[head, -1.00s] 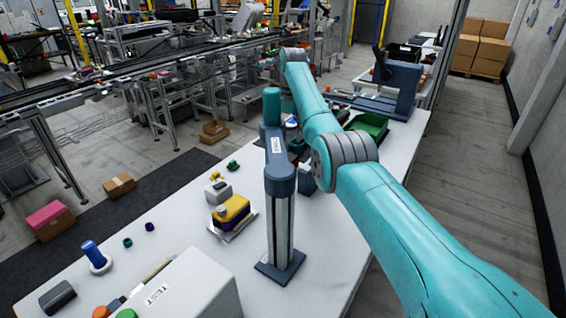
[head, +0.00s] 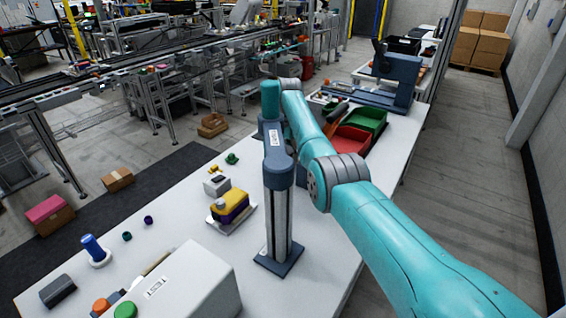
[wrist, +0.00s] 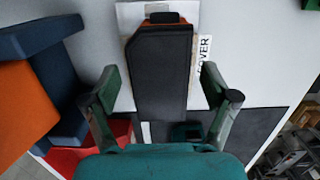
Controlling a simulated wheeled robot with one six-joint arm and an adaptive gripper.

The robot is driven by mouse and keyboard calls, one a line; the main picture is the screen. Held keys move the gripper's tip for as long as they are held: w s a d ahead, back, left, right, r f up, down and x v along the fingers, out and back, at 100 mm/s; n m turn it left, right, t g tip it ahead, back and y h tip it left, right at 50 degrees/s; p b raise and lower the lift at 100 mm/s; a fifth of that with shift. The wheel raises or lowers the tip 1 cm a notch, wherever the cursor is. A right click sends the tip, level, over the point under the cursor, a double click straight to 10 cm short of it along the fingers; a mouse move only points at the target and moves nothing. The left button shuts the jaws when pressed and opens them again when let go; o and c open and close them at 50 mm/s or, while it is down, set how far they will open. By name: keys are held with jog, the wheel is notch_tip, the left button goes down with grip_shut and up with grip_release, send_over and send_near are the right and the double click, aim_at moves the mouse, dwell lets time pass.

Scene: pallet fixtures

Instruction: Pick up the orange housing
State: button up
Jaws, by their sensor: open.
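In the wrist view my gripper (wrist: 163,93) is open, its two green fingers apart. A dark block (wrist: 162,75) lies between and beyond the fingers, with orange (wrist: 165,17) showing at its far end. It appears to be the orange housing with a dark top, on a white plate (wrist: 128,18) lettered "COVER". A gap shows on both sides between block and fingers; I cannot tell the height difference. A larger orange surface (wrist: 24,108) in a dark blue frame (wrist: 58,85) is at the left. In the head view, my gripper is hidden behind the column and arm.
A dark blue column (head: 279,205) stands on the white table (head: 190,262). A red bin (head: 351,141) and green bin (head: 367,118) lie beyond my arm. A yellow and purple part (head: 230,206) sits left of the column. A grey box (head: 190,285) is at the front.

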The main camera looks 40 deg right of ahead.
jog(key=shift+f, duration=0.3)
jog(key=c, duration=1.4)
jog(key=shift+c, duration=0.2)
jog(key=shift+r, duration=0.15)
notch_tip(320, 180, up, 18)
